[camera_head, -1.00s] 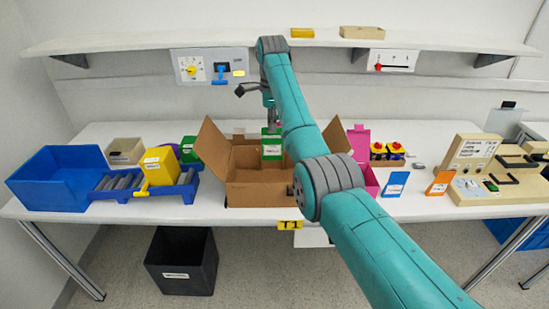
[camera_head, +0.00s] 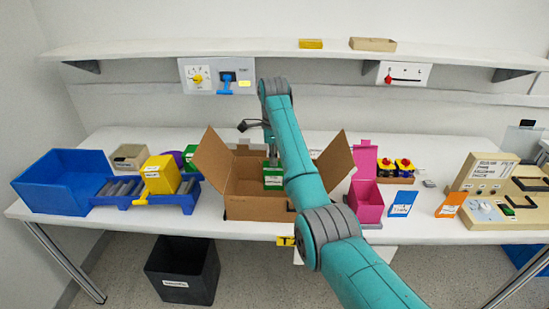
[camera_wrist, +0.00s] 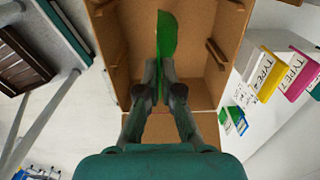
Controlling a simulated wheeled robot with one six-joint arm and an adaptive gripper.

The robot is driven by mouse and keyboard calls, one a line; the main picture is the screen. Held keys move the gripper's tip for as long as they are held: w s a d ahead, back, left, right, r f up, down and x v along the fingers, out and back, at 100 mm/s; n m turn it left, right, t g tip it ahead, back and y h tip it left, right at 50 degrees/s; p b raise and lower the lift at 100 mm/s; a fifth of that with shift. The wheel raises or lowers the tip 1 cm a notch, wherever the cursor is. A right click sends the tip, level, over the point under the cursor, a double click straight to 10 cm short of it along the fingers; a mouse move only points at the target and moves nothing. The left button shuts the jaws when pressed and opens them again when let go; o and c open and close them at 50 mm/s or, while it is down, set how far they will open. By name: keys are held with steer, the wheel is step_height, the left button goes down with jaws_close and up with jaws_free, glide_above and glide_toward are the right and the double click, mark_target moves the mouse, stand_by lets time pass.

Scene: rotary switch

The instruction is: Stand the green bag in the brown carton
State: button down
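The brown carton (camera_head: 257,207) stands open on the table with its flaps spread. The green bag (camera_head: 273,183) with a white label is upright inside it, toward the right half. In the wrist view the green bag (camera_wrist: 167,36) is seen edge-on between my fingers, over the carton floor. My gripper (camera_wrist: 162,72) is shut on the top of the bag. In the head view my arm partly covers the gripper and the carton's right side. I cannot tell whether the bag's base touches the carton floor.
A blue bin (camera_head: 65,182) and a roller rack with a yellow bag (camera_head: 160,175) stand left of the carton. A pink box (camera_head: 367,200) stands close to its right. A beige panel (camera_head: 486,172) is farther right. A shelf (camera_head: 220,47) runs above the table.

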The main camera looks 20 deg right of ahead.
steer(key=shift+f, duration=0.5)
steer(key=c, duration=1.3)
jaws_free()
